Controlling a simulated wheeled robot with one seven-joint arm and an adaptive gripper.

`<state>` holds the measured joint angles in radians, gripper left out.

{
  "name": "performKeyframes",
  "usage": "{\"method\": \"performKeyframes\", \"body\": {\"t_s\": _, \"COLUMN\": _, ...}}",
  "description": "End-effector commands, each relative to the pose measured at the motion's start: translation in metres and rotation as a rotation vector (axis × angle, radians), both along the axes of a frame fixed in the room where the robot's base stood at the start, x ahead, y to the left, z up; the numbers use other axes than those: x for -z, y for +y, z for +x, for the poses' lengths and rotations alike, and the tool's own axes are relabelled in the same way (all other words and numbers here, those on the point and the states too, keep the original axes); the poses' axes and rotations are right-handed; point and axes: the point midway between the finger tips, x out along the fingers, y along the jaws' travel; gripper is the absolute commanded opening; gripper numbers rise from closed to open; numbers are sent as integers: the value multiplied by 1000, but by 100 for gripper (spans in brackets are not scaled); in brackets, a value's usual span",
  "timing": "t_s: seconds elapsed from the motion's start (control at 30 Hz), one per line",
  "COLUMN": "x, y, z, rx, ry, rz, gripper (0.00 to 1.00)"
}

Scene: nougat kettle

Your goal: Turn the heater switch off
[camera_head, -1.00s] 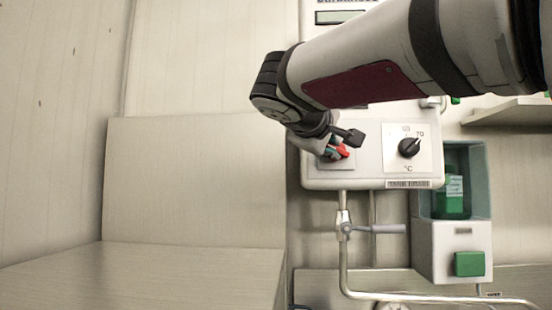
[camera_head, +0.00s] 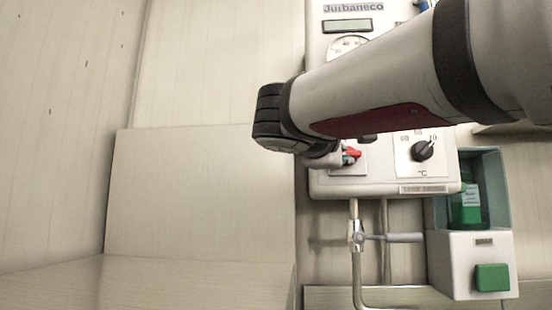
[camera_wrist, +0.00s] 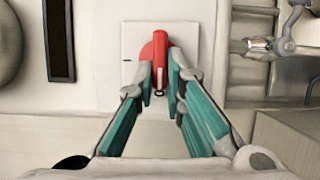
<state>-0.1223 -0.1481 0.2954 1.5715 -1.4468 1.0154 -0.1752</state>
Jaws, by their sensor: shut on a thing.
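The heater switch is a red knob (camera_wrist: 160,52) on a white plate (camera_wrist: 130,72), filling the upper middle of the wrist view. My gripper (camera_wrist: 159,82) has its two teal-and-grey fingers closed on the sides of the knob's handle. In the head view the red knob (camera_head: 355,153) shows at the lower left of the white heater box (camera_head: 384,188), with my gripper (camera_head: 347,157) at it. My arm hides much of the box, and the switch's exact setting is hard to tell.
A black temperature dial (camera_head: 423,150) is right of the switch. Below the box are a pipe with a tap (camera_head: 357,236) and a soap dispenser with a green button (camera_head: 492,277). A green bottle (camera_head: 466,204) stands in its holder. A panel on the left (camera_head: 200,190) is bare.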

Motion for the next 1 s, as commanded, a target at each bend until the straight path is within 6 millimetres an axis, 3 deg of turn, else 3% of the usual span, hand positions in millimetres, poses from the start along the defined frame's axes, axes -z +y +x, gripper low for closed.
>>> {"method": "performKeyframes", "body": {"t_s": 0.27, "x": 1, "y": 1, "z": 0, "rx": -1, "ry": 3, "rz": -2, "gripper": 0}}
{"method": "performKeyframes", "body": {"t_s": 0.3, "x": 1, "y": 1, "z": 0, "rx": -1, "ry": 3, "rz": -2, "gripper": 15}}
{"method": "performKeyframes", "body": {"t_s": 0.37, "x": 1, "y": 1, "z": 0, "rx": -1, "ry": 3, "rz": -2, "gripper": 29}}
{"method": "performKeyframes", "body": {"t_s": 0.4, "x": 1, "y": 1, "z": 0, "rx": -1, "ry": 3, "rz": -2, "gripper": 31}}
{"method": "performKeyframes", "body": {"t_s": 0.77, "x": 0, "y": 3, "z": -3, "rx": -2, "ry": 1, "rz": -1, "gripper": 31}}
{"method": "performKeyframes", "body": {"t_s": 1.0, "x": 0, "y": 24, "z": -35, "rx": -4, "ry": 0, "rz": 0, "gripper": 31}}
